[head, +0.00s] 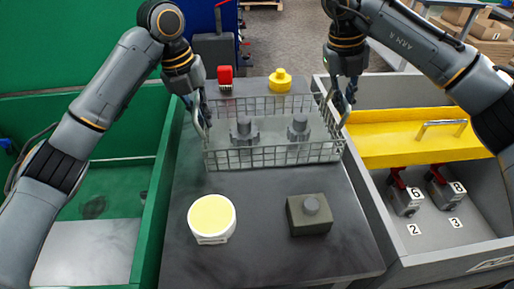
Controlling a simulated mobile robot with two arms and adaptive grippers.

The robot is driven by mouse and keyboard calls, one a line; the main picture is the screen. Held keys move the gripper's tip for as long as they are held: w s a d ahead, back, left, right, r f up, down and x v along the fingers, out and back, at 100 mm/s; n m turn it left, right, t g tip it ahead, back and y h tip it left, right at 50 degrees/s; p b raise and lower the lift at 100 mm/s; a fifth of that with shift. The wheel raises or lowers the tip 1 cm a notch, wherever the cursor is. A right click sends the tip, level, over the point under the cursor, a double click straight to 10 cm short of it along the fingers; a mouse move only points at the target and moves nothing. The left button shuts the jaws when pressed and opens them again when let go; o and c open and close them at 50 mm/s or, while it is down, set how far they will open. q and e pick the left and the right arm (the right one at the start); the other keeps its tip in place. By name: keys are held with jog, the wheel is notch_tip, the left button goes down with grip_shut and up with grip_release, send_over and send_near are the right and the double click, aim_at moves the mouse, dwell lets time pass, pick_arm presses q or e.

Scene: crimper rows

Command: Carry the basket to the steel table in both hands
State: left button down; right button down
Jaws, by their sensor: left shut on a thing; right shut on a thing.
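The wire basket (272,156) is in the middle of the head view, over the dark steel table (265,250). Two grey knobbed parts (244,131) and (298,128) show inside its mesh. My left gripper (200,115) is shut on the basket's left handle. My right gripper (345,100) is shut on its right handle. The basket looks level. I cannot tell whether its underside touches the table.
A white round tub with a yellow top (212,218) and a dark block with a grey knob (310,214) stand on the table in front. A red item (225,78) and a yellow item (280,80) stand behind. Green (152,215) and grey (375,205) bin walls flank the table.

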pick_arm(q)
jog(key=c, duration=1.7)
grip_release()
jog(key=shift+a, duration=0.1)
pick_arm(e)
jog(key=c, duration=1.6)
grip_release()
jog(key=shift+d, duration=0.1)
pick_arm(q)
jog(key=shift+o, duration=1)
pick_arm(e)
jog(key=shift+o, duration=0.9)
jog(key=shift+s, duration=0.1)
jog(key=shift+r, duration=0.15)
pick_arm(q)
notch_tip(320, 180, up, 12)
jog(key=a, duration=0.2)
jog(key=shift+s, duration=0.15)
pick_arm(e)
notch_tip(320, 180, up, 12)
jog(key=a, duration=0.2)
jog(key=shift+a+f, duration=0.2)
jog(key=shift+a, duration=0.1)
pick_arm(q)
jog(key=shift+a+f, duration=0.1)
pick_arm(e)
jog(key=shift+s, duration=0.1)
